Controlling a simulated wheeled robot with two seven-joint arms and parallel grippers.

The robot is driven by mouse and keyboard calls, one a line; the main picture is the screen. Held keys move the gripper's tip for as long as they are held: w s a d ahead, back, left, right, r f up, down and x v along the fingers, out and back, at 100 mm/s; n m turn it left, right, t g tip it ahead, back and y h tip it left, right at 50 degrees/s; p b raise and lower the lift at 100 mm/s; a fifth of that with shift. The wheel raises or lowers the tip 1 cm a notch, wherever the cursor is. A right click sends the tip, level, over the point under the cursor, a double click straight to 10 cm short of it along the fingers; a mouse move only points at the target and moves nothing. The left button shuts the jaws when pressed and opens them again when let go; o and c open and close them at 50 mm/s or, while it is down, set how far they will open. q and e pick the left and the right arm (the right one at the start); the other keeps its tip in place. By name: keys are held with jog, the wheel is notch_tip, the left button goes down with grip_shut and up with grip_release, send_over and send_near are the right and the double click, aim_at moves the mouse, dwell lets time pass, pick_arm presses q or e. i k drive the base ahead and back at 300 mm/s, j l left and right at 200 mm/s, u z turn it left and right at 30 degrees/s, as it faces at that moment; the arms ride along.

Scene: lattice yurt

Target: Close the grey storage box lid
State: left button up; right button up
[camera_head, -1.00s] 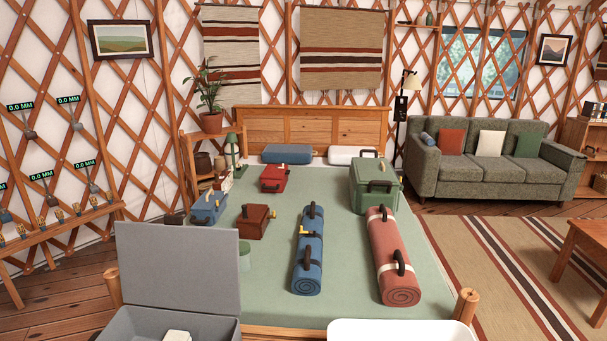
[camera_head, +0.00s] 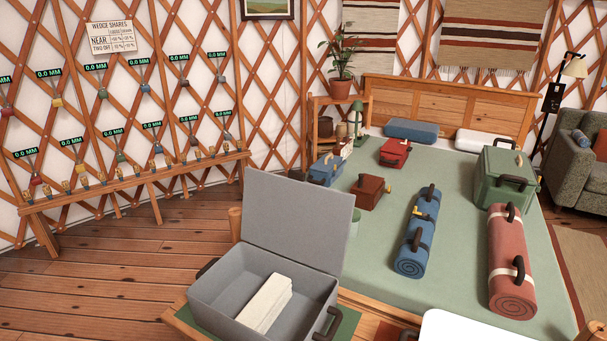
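The grey storage box (camera_head: 222,304) stands at the bottom middle of the head view, on a green mat on a low wooden surface. Its grey lid (camera_head: 292,218) stands upright, hinged open along the far side. A white folded stack (camera_head: 266,303) lies inside the box. A dark handle (camera_head: 328,323) is on the box's right front side. Neither of my grippers is in view.
Behind the box is a bed (camera_head: 385,245) bearing a blue roll (camera_head: 416,235), a red roll (camera_head: 510,265), a green case (camera_head: 504,180) and smaller cases. A white rounded object (camera_head: 470,328) is at the bottom right. Wooden floor (camera_head: 120,285) is clear to the left.

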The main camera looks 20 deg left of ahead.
aim_at(292, 217)
jog(key=j+z, duration=0.95)
